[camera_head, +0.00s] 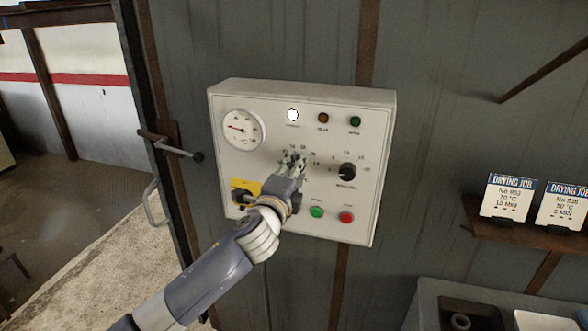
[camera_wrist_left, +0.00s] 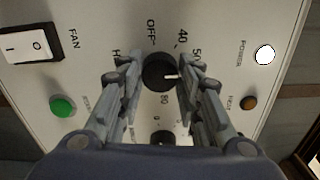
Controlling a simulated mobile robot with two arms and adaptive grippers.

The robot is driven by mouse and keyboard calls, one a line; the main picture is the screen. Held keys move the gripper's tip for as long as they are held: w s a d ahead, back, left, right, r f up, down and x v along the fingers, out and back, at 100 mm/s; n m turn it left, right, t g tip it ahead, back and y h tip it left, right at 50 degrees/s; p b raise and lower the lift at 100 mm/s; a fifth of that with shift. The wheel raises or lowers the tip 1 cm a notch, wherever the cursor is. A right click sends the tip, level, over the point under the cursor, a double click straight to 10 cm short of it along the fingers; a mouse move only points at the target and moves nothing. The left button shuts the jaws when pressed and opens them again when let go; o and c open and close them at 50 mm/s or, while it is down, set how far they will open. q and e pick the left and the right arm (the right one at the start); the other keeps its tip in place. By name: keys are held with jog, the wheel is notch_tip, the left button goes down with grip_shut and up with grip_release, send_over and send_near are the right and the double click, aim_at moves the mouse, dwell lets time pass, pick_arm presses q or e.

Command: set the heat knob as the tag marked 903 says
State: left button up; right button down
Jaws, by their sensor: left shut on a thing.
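The heat knob (camera_wrist_left: 160,72) is a black dial on the white control panel (camera_head: 228,165). My left gripper (camera_head: 293,160) is shut on it; in the wrist view the two fingers (camera_wrist_left: 161,82) are on either side of the knob. Its white pointer line points right in the wrist view, past the 50 mark, at a part of the scale hidden by a finger. OFF, 40 and 50 are readable there. The tag marked 903 (camera_head: 508,197) stands at the right and appears to read 70 °C, 10 MIN. My right gripper is not in view.
A second black knob (camera_head: 347,172), a gauge (camera_head: 243,130), a green button (camera_head: 316,212) and a red button (camera_head: 346,217) are on the panel. The fan switch (camera_wrist_left: 30,43) is near. Another tag (camera_head: 563,205) shares the shelf (camera_head: 520,234). The white lamp (camera_head: 292,115) is lit.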

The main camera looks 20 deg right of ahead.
pick_arm(q)
jog(key=m, duration=1)
jog(key=shift+f, duration=0.1)
jog(key=shift+m, duration=0.4)
jog(key=o, duration=1.1)
jog(key=shift+c, duration=0.2)
jog(key=v, duration=1.2)
jog(key=shift+w, duration=0.1)
